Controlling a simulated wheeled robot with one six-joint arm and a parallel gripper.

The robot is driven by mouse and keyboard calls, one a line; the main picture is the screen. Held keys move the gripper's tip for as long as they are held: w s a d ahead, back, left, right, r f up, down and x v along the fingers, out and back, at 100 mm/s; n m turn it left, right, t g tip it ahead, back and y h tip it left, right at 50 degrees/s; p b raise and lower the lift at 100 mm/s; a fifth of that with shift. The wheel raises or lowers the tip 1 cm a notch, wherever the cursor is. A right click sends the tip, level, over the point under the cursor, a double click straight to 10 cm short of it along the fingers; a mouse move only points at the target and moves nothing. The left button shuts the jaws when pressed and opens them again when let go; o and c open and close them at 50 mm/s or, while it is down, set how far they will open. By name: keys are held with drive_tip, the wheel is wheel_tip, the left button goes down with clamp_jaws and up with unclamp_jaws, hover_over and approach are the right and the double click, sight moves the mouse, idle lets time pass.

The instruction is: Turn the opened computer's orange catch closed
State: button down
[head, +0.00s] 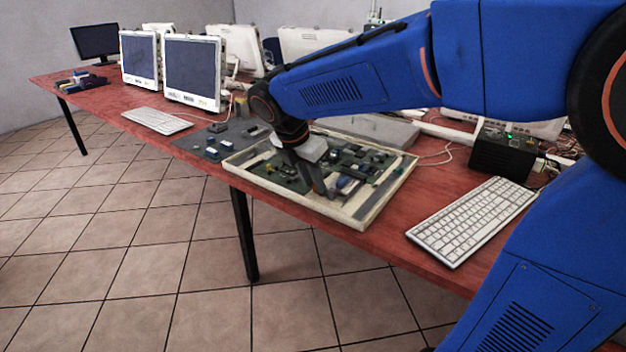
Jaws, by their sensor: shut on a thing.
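The opened computer (372,209) is a shallow, pale-rimmed case lying flat on the red table, with green circuit boards and dark parts inside. My gripper (312,188) reaches down into it near the middle, its dark fingers pointing at the boards. It is shut on a small part there, by its place the orange catch. The catch's orange does not show; the fingers and the small scale hide it, so its turn angle cannot be told.
A white keyboard (470,220) lies right of the case and a black box (503,155) stands behind it. A grey mat (215,140) with small parts lies left. Two monitors (192,72) stand farther back. Cables lie behind the case.

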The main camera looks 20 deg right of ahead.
drive_tip(key=c, duration=1.6)
unclamp_jaws()
drive_tip(key=shift+o, duration=0.2)
drive_tip(key=v, duration=1.7)
drive_tip(key=shift+r, duration=0.2)
